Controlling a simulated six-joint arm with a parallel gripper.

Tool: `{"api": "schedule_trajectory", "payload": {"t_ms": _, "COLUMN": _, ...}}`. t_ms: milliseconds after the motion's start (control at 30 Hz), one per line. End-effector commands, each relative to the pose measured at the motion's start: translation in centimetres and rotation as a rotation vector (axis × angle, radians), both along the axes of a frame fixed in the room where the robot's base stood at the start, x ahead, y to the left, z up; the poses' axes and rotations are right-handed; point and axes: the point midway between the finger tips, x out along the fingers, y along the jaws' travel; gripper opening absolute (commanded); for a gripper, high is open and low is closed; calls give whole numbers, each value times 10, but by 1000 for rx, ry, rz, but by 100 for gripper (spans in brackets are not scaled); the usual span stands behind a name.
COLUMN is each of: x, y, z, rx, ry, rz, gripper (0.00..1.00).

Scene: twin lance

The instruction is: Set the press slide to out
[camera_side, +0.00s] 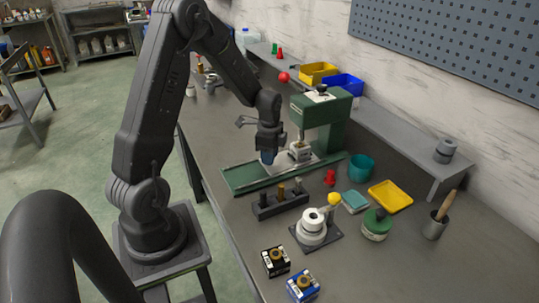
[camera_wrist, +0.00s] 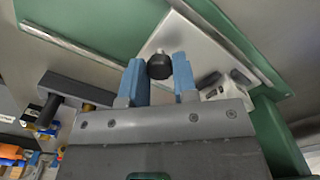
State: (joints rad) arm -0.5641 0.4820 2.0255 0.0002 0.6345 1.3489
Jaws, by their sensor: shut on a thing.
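The green press (camera_side: 332,138) stands on a long green base (camera_side: 238,178) on the bench. The press slide is a pale metal plate (camera_side: 277,172) lying along this base; it also shows in the wrist view (camera_wrist: 205,45). A small fixture (camera_side: 299,150) sits on the slide near the press head. My gripper (camera_side: 267,160) is at the slide's near-left part, left of the press head. In the wrist view its blue fingers (camera_wrist: 160,72) are shut on a round black knob (camera_wrist: 158,66) at the plate's end. The knob is hidden in the side view.
A dark rack with pegs (camera_side: 280,203) stands close in front of the base. A red part (camera_side: 330,177), a teal cup (camera_side: 361,166) and a white ring stand (camera_side: 312,228) are nearby. Yellow (camera_side: 318,73) and blue bins stand behind the press.

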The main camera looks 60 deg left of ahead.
Motion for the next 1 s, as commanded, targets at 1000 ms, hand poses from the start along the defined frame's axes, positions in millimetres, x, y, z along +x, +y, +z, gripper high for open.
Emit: {"api": "schedule_trajectory", "payload": {"t_ms": 1000, "x": -135, "y": 1, "z": 1, "rx": 2, "ry": -1, "rz": -1, "gripper": 0}}
